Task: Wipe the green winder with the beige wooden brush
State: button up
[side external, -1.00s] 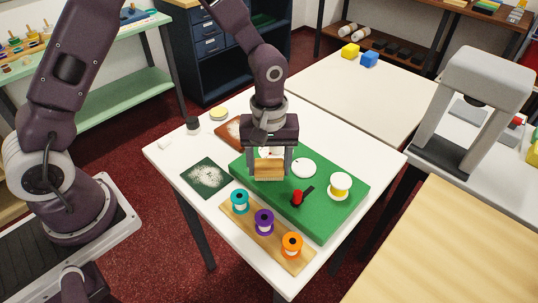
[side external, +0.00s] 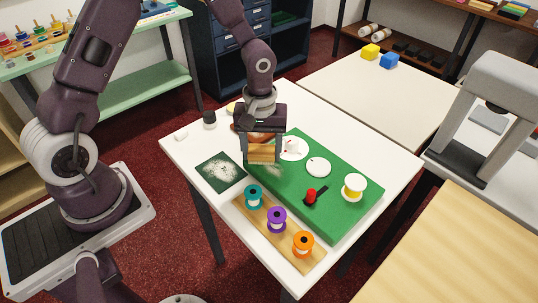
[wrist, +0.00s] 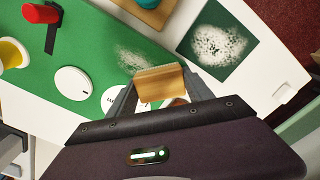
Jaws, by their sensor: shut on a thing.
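The green winder (side external: 335,208) is a flat green board on the white table. It carries white discs (side external: 318,167), a red knob on a black crank (side external: 311,196) and a yellow-and-white spool (side external: 354,187). A pale powdery smear (wrist: 130,60) lies on its green surface, also visible in the side view. My gripper (side external: 263,157) is shut on the beige wooden brush (wrist: 160,84) above the board's far-left end. The brush is beside the smear in the wrist view. I cannot tell whether its bristles touch the board.
A dark green card with white powder (side external: 219,173) lies left of the winder. A wooden rack (side external: 283,236) with teal, purple and orange spools stands in front. A dark jar (side external: 209,120) and a small white piece (side external: 181,136) are at the table's left edge.

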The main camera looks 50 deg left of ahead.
aim_at(284, 177)
jog(key=shift+d, duration=3.95)
notch_tip(284, 177, up, 8)
jog(key=shift+a+r, duration=0.1)
jog(key=shift+a, duration=0.05)
